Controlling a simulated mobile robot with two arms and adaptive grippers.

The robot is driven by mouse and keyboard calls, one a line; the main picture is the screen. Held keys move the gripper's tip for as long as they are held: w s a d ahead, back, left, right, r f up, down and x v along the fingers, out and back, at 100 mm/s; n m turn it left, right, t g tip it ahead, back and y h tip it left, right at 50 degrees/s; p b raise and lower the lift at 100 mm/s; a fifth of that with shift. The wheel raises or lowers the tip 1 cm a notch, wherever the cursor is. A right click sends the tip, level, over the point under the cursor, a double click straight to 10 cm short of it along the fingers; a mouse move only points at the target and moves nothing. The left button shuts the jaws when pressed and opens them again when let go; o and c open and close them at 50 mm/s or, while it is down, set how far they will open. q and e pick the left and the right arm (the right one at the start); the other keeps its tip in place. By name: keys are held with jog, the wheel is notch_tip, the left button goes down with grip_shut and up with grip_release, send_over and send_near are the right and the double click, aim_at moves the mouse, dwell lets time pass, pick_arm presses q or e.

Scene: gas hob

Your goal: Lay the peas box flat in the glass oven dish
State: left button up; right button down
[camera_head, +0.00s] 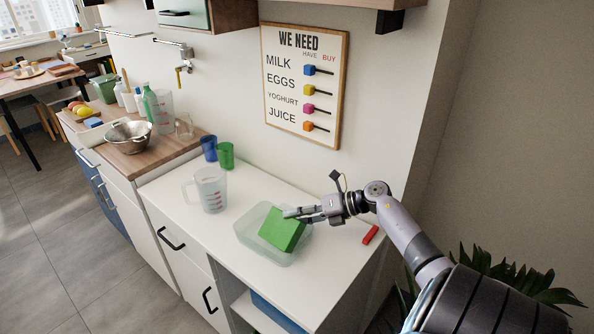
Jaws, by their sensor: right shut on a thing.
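The peas box is a bright green box (281,231). It sits tilted within the outline of the glass oven dish, a clear, pale rectangular dish (250,241) on the white worktop. My right gripper (290,213) reaches in from the right and is shut on the upper edge of the green box. The fingers cover part of the box's top. I cannot tell whether the box touches the dish's floor. My left gripper is not in view.
A clear measuring jug (211,190) stands left of the dish, with a blue cup (209,148) and a green cup (226,156) behind it. A red object (370,235) lies to the right. A metal colander (129,136) is on the wooden counter. The worktop's front is clear.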

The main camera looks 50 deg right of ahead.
jog(key=shift+r, duration=0.1)
jog(key=c, duration=1)
grip_release()
jog(key=shift+o, duration=0.2)
jog(key=v, duration=1.2)
